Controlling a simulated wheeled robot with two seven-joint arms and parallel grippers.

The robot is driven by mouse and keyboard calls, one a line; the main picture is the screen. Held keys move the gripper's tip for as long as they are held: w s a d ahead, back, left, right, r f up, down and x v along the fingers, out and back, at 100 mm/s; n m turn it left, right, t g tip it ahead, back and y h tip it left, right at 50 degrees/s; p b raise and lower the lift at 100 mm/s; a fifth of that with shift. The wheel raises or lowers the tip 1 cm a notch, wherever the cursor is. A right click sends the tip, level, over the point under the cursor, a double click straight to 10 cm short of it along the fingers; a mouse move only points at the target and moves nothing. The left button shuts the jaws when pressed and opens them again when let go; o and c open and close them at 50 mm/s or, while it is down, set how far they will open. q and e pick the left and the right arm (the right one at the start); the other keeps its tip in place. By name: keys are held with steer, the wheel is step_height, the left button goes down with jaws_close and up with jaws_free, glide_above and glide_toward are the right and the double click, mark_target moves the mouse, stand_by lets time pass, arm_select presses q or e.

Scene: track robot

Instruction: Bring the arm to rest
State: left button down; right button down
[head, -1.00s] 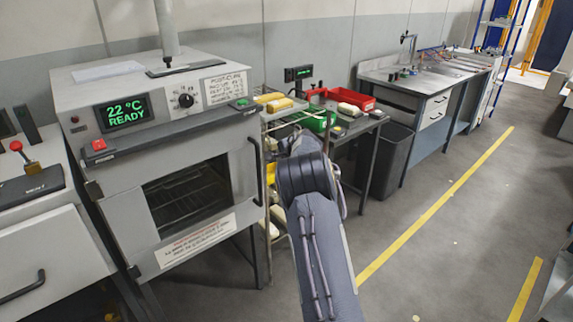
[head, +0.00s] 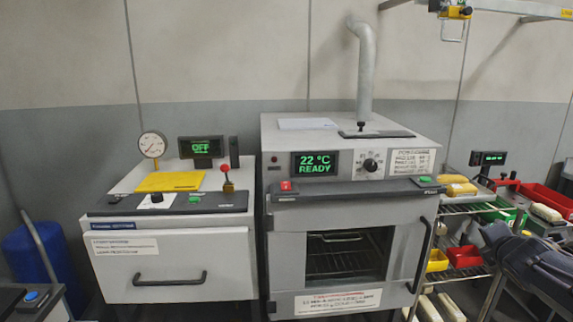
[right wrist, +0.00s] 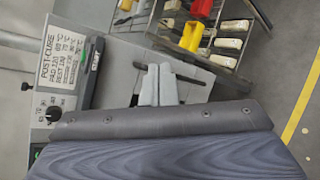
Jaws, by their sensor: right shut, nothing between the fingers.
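My right arm (head: 535,260) comes in at the right edge of the head view, in front of the shelf rack; its gripper does not show there. In the right wrist view my right gripper (right wrist: 158,68) is shut and empty, its two pale fingers side by side. Behind the fingers are the oven's dark door handle and the rack; I cannot tell the gap to them. My left gripper is in neither view.
The post-cure oven (head: 345,215) stands mid-view, reading 22 °C READY, door shut. Left of it is a drawer unit (head: 170,262) with a display reading OFF. The rack (head: 455,272) holds yellow and red bins. Open floor (right wrist: 295,60) shows at right in the wrist view.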

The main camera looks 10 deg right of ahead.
steer(key=s+a+f+m+g+y, duration=0.2)
steer(key=s+a+m, duration=0.5)
steer(key=a, duration=0.4)
steer(key=s+a+f+m+g+y, duration=0.2)
steer(key=s+a+f+m+y, duration=0.2)
steer(key=s+a+m, duration=0.3)
steer(key=s+a+f+m+g+y, duration=0.2)
steer(key=s+a+f+m+y, duration=0.2)
steer(key=s+a+m, duration=0.3)
steer(key=s+a+f, duration=0.1)
steer(key=s+a, duration=0.4)
steer(key=a, duration=0.3)
steer(key=shift+s+f, duration=0.25)
